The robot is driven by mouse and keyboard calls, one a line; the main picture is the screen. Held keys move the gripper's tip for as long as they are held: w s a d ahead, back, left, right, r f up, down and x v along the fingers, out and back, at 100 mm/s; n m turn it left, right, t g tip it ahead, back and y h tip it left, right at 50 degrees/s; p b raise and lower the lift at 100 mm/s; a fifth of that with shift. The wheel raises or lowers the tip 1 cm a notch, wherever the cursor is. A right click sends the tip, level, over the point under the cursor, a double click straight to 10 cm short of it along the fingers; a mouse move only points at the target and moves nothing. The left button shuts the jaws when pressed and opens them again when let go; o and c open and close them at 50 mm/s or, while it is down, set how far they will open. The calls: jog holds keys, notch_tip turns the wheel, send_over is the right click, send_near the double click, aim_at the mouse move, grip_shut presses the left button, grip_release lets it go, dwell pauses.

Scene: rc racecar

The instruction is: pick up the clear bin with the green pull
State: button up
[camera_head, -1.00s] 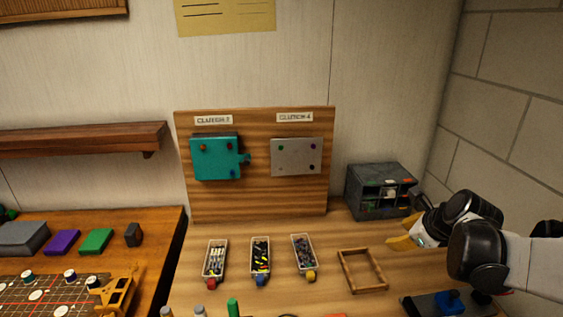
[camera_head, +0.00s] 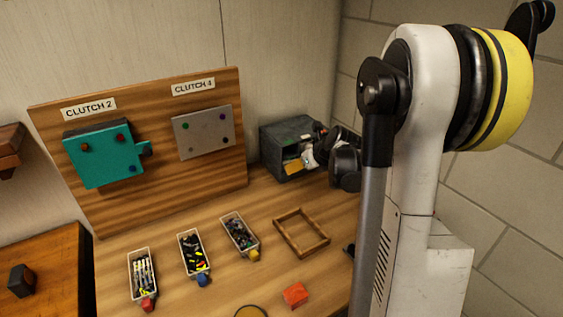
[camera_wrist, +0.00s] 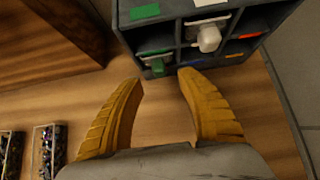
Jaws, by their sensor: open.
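The grey cabinet (camera_wrist: 125,18) has open compartments, also seen at the back right of the bench in the head view (camera_head: 272,150). A clear bin with a green pull (camera_wrist: 157,66) sits in the lower left compartment in the wrist view. My gripper (camera_wrist: 160,79) has two yellow fingers, spread and empty, with their tips just before that bin and on either side of it. In the head view my gripper (camera_head: 294,167) is at the cabinet's front, partly hidden by its own wrist, and the bin cannot be made out.
A whitish bin (camera_wrist: 208,38) protrudes from the compartment above and to the right. A wooden frame (camera_head: 322,237) lies on the bench before the cabinet. Several small-part trays stand left, including one with a yellow pull (camera_head: 238,232). A wall (camera_head: 500,215) is close on the right.

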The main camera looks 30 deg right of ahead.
jog(key=b+x, duration=0.1)
jog(key=x, duration=0.3)
jog(key=shift+w, duration=0.2)
grip_shut()
jog(key=shift+s, duration=0.1)
jog(key=shift+r, duration=0.2)
